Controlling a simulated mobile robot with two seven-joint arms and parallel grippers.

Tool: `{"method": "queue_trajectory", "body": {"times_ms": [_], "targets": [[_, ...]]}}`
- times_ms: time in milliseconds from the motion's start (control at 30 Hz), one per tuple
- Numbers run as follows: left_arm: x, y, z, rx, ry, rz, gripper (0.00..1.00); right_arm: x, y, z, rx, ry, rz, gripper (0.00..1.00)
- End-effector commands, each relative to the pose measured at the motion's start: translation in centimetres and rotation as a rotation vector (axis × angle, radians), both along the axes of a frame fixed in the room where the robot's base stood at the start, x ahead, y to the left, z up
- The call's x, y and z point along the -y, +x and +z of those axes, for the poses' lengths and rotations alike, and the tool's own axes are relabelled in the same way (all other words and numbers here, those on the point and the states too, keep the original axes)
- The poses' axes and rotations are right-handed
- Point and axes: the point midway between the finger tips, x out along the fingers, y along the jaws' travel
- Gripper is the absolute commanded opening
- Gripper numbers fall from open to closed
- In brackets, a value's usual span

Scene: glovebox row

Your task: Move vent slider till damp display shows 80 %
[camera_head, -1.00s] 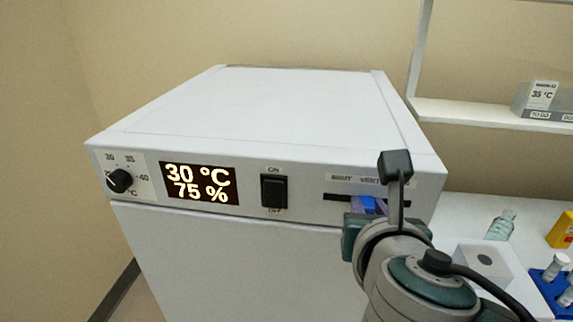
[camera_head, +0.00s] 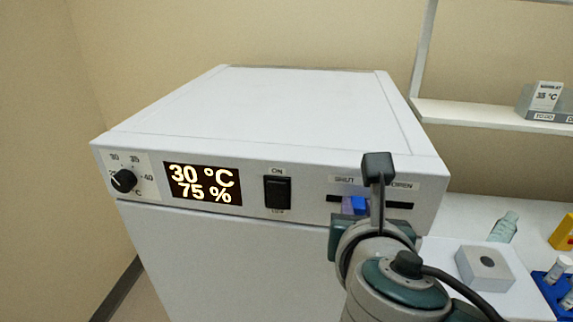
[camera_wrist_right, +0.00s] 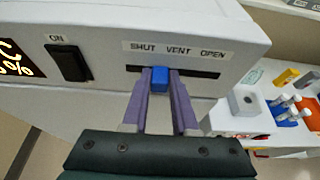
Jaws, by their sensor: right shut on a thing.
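The damp display (camera_head: 203,185) on the front of the white cabinet reads 30 °C and 75 %. The blue vent slider (camera_wrist_right: 160,78) sits in a dark slot, a little left of the slot's middle, under the SHUT VENT OPEN label (camera_wrist_right: 178,49). My right gripper (camera_wrist_right: 160,84) is shut on the slider, its purple fingers on either side of the knob. In the head view the slider (camera_head: 359,204) is partly hidden by my right wrist. My left gripper is not in view.
A black ON/OFF switch (camera_head: 277,192) and a round temperature dial (camera_head: 123,181) are on the same panel. To the right, a bench holds a grey box (camera_head: 485,267), a bottle (camera_head: 503,227) and a blue tube rack (camera_head: 557,290). A shelf is behind.

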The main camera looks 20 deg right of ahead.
Motion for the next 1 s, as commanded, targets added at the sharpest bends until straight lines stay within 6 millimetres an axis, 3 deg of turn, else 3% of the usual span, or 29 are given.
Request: {"method": "queue_trajectory", "body": {"times_ms": [33, 300, 667, 1000], "targets": [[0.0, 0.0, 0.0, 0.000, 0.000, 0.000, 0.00, 0.0, 0.0, 0.1, 0.002, 0.000, 0.001, 0.28], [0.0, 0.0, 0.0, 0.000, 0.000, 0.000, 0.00, 0.0, 0.0, 0.1, 0.002, 0.000, 0.001, 0.57], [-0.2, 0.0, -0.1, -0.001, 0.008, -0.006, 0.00, -0.4, -0.6, 0.3, 0.001, 0.000, 0.002, 0.57], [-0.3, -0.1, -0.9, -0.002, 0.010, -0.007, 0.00, -3.5, -5.6, 2.5, 0.001, 0.003, 0.002, 0.57]]}}
